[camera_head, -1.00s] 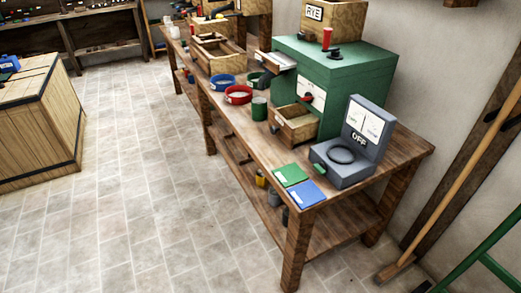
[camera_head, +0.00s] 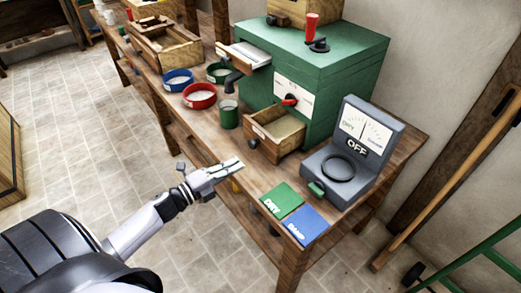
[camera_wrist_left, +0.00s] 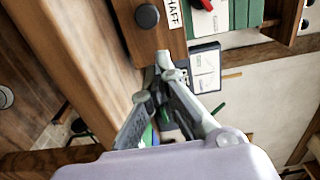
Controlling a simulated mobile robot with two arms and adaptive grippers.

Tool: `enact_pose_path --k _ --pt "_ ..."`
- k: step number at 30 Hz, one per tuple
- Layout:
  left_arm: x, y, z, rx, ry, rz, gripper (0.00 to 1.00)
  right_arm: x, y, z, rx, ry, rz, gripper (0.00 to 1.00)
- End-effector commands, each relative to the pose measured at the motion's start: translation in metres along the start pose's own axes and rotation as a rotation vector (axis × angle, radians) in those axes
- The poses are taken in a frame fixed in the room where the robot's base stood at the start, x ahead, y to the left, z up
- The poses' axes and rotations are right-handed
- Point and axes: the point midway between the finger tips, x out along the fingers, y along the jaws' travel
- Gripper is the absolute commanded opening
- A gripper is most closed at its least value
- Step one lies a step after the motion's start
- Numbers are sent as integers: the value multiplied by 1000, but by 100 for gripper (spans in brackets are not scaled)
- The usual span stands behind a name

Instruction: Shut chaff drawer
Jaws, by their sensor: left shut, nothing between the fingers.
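The chaff drawer (camera_head: 285,137) is a wooden drawer pulled out low on the front of the green mill (camera_head: 335,70). A pale heap lies inside it, and a dark round knob (camera_head: 253,144) is on its front. In the left wrist view the drawer front (camera_wrist_left: 150,42) shows a dark knob (camera_wrist_left: 147,16) and a label reading "HAFF", partly cut off. My left gripper (camera_head: 240,163) is shut and empty, in front of and a little below the drawer near the table edge, apart from the knob. Its fingertips (camera_wrist_left: 163,62) show close to the drawer front in the wrist view. My right gripper is not in view.
Green (camera_head: 281,200) and blue (camera_head: 306,225) cards lie at the table's front. A green cup (camera_head: 229,115), a red bowl (camera_head: 199,96) and a blue bowl (camera_head: 178,80) stand to the left. A broom leans right.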

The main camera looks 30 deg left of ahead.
Motion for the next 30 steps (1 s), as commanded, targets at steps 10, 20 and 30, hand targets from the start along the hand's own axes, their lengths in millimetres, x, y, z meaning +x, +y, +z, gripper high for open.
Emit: enact_pose_path --k 10,20,30 --pt "74 -2 1 -3 -3 -1 0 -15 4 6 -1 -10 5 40" --pt "100 0 1 -2 -3 2 0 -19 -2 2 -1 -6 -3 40" --pt "102 1 1 -3 -3 1 0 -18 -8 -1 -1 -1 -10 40"
